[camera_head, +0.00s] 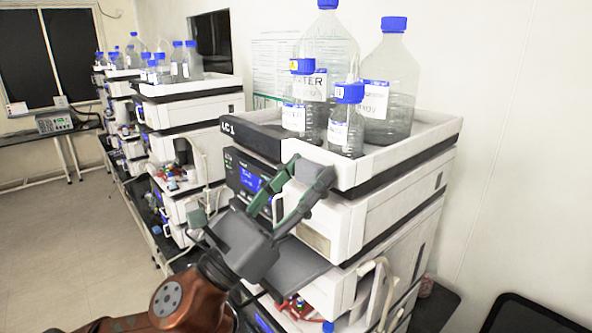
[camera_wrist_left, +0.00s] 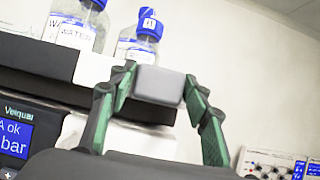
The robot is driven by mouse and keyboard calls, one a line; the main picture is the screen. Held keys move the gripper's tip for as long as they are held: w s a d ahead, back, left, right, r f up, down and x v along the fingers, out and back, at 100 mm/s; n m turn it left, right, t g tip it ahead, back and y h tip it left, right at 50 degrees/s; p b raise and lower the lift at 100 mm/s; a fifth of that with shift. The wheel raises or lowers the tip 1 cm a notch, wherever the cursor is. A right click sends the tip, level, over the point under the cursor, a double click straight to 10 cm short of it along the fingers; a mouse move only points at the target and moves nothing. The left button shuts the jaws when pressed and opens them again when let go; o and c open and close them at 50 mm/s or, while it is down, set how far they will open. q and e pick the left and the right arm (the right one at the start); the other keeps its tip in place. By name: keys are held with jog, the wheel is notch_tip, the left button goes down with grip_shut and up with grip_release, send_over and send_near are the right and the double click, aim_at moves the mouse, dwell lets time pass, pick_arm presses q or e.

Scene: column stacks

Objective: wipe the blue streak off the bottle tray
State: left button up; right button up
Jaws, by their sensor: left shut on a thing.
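The white bottle tray (camera_head: 408,155) sits on top of the nearest instrument stack and holds several clear bottles with blue caps. My left gripper (camera_head: 310,175) is at the tray's front edge, shut on a small grey block (camera_head: 316,173). In the left wrist view the grey block (camera_wrist_left: 159,85) sits between the two green-padded fingertips, in front of the tray edge (camera_wrist_left: 92,68). I cannot tell whether the block touches the tray. No blue streak shows; the block and gripper cover part of the tray's front. My right gripper is not in view.
A small bottle (camera_head: 346,130) and another small bottle (camera_head: 300,115) stand close behind the tray's front edge. A large bottle (camera_head: 390,85) stands behind them. The instrument with a blue screen (camera_head: 248,178) is left of the gripper. More stacks (camera_head: 185,105) line the left; the floor (camera_head: 60,235) there is clear.

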pick_arm(q)
jog(key=shift+s+d, duration=0.35)
jog(key=shift+s, duration=0.15)
jog(key=shift+w+a+b, duration=0.15)
jog(key=shift+w+a, duration=0.7)
jog(key=shift+w, duration=0.3)
jog(key=shift+w+a+b, duration=0.2)
jog(key=shift+w+a, duration=0.6)
jog(key=shift+w, duration=0.3)
jog(key=shift+w+a+b, duration=0.15)
jog(key=shift+w+a, duration=0.7)
jog(key=shift+w, duration=0.3)
jog(key=s+a, duration=0.3)
jog(key=a, duration=0.1)
jog(key=shift+s+a, duration=0.35)
jog(key=shift+a, duration=0.05)
jog(key=shift+s+a+b, duration=0.15)
jog(key=shift+s+a, duration=0.3)
jog(key=shift+a, duration=0.2)
jog(key=shift+s+a+b, duration=0.15)
jog(key=shift+s+a, duration=0.25)
jog(key=shift+a, duration=0.2)
jog(key=shift+d, duration=0.1)
